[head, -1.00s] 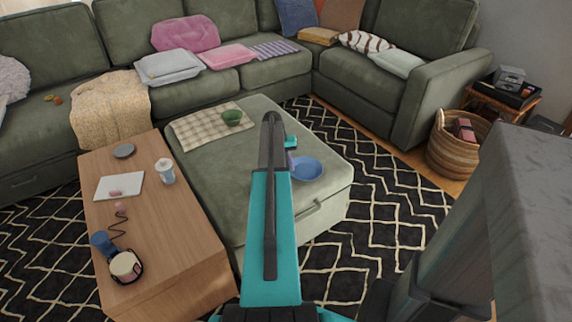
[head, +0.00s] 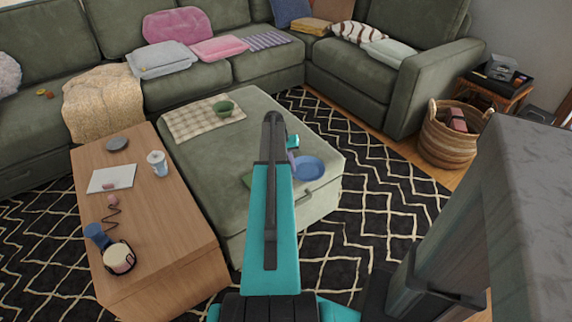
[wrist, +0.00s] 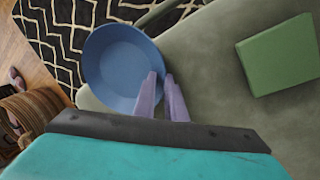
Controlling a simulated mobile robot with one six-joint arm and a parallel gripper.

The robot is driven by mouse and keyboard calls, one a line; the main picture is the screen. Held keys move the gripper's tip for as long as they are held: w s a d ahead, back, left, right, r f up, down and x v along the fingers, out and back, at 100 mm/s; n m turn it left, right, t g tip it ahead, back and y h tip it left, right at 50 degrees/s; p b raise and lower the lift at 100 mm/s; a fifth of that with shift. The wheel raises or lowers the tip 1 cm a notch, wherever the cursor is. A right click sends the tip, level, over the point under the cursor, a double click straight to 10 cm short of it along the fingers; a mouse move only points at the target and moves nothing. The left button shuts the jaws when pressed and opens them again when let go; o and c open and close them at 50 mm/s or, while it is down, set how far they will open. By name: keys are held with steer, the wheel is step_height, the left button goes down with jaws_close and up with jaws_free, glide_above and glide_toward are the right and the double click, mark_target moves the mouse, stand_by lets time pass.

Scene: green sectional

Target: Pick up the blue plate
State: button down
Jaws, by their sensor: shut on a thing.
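The blue plate (head: 309,168) is round and shallow, at the right front part of the green ottoman in the head view. It also shows in the wrist view (wrist: 112,66), where it overlaps the ottoman's edge and the patterned rug. My gripper (wrist: 163,88) has its two pale purple fingers shut on the plate's rim, at the plate's lower right in the wrist view. In the head view my arm hides most of the gripper. How far the plate is above the ottoman is hard to tell.
A wooden coffee table (head: 150,225) with several items stands at left. A wicker basket (head: 448,140) stands at right.

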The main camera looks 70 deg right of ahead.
steer(key=shift+s+a, duration=0.2)
steer(key=shift+s, duration=0.1)
steer(key=c, duration=1.7)
jaws_free()
steer(key=shift+w, duration=0.15)
steer(key=shift+c, duration=0.2)
steer(key=v, duration=1.3)
steer(key=shift+r, duration=0.35)
steer(key=shift+a, duration=0.1)
